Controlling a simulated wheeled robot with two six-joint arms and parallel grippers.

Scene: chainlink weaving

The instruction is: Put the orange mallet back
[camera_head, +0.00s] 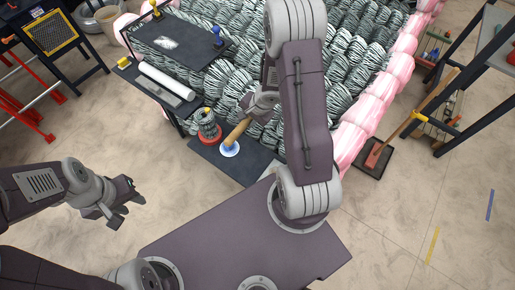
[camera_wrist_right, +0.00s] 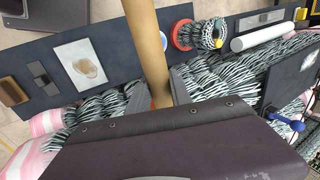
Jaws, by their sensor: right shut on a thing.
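My right gripper (camera_wrist_right: 160,100) is shut on a tan wooden handle (camera_wrist_right: 149,45), taken here as the mallet's. In the head view the handle (camera_head: 238,132) slants down-left from the right gripper (camera_head: 262,104) to just over a blue-and-white disc (camera_head: 229,149) on a dark board (camera_head: 252,172). I cannot tell whether the handle touches the disc. In the wrist view the disc (camera_wrist_right: 163,40) shows partly behind the handle. No orange mallet head is seen clearly. My left gripper (camera_head: 119,203) is open and empty over the floor, away from the boards.
A red ring with a wire spool (camera_head: 207,128) stands close left of the disc. A white roll (camera_head: 166,82) lies beyond it. Woven wire bundles (camera_head: 215,88) fill the back. A broom (camera_head: 383,150) stands in a tray at right. A pale card (camera_wrist_right: 82,65) lies on the board.

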